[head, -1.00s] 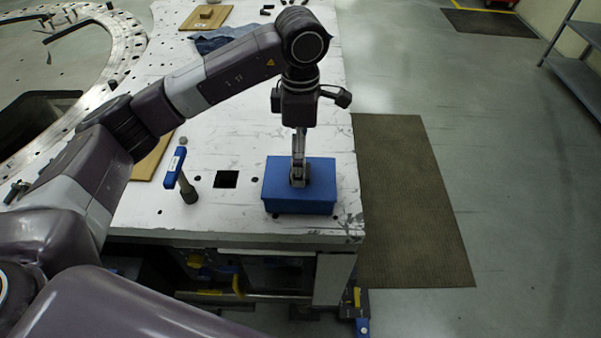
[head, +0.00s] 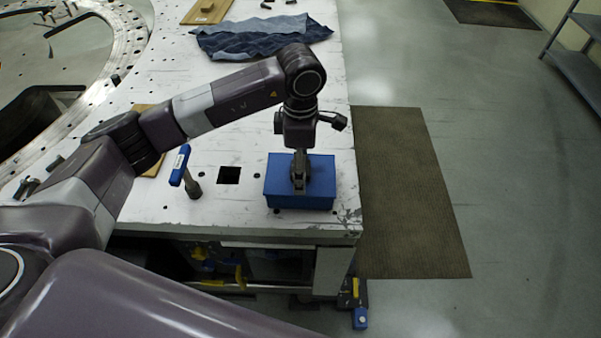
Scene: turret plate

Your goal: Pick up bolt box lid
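The bolt box (head: 300,201) is blue and stands near the front right corner of the white table. Its blue lid (head: 322,168) is on top, lying flat, with no gap that I can make out. My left gripper (head: 299,186) points straight down at the middle of the lid, its fingertips at or just above the surface. I see the fingers nearly edge-on, so their opening is unclear. Any handle on the lid is hidden behind them. My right gripper is not in view.
A blue cloth (head: 260,38) lies farther back. The table's front and right edges are close to the box.

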